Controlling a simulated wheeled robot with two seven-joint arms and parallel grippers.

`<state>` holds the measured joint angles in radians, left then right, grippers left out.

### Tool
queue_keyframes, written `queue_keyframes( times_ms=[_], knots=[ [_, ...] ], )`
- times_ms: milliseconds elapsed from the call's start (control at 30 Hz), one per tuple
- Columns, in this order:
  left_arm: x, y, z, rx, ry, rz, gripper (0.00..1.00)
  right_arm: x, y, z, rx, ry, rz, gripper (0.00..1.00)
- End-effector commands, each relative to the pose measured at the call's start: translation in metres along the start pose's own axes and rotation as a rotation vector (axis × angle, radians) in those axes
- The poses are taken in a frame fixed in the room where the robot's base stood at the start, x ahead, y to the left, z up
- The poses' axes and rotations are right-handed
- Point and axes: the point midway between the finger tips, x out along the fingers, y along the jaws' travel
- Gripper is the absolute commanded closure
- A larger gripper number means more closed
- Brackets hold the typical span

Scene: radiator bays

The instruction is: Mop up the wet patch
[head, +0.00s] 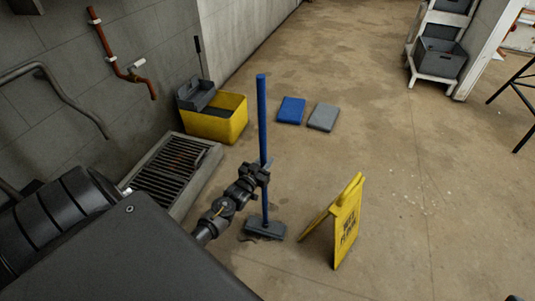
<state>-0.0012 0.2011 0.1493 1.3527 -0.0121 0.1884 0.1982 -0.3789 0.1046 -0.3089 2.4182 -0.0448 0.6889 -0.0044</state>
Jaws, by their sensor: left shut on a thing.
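A mop with a blue pole (262,115) stands nearly upright, its flat grey head (265,230) down at the floor. My left gripper (262,172) is shut on the pole, below its middle. A small dark, wet-looking patch (246,238) shows on the floor at the left of the mop head; the head and my arm hide part of this area, so its full extent is unclear. A yellow wet floor sign (347,222) stands open just right of the mop head. My right gripper does not show clearly anywhere.
A yellow mop bucket (221,123) with a grey wringer (196,93) stands by the left wall, behind a floor drain grate (170,170). A blue pad (291,110) and a grey pad (323,117) lie behind the mop. A shelf rack (437,72) stands far right. The right floor is open.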

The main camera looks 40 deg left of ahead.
Motion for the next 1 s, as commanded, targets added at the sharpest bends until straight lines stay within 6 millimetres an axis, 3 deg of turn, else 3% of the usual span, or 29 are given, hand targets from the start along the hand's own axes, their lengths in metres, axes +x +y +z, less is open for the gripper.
queue_keyframes(
  times_ms=[200, 567, 1000],
  knots=[
    [-0.017, 0.003, -0.002, 0.001, 0.002, 0.000, 1.00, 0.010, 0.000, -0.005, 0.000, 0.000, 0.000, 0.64],
    [-0.025, 0.005, -0.002, 0.000, 0.003, 0.001, 1.00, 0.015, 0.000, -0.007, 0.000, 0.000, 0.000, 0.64],
    [-0.059, 0.011, 0.001, 0.000, 0.000, 0.000, 1.00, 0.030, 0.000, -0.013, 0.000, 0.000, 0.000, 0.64]
  ],
)
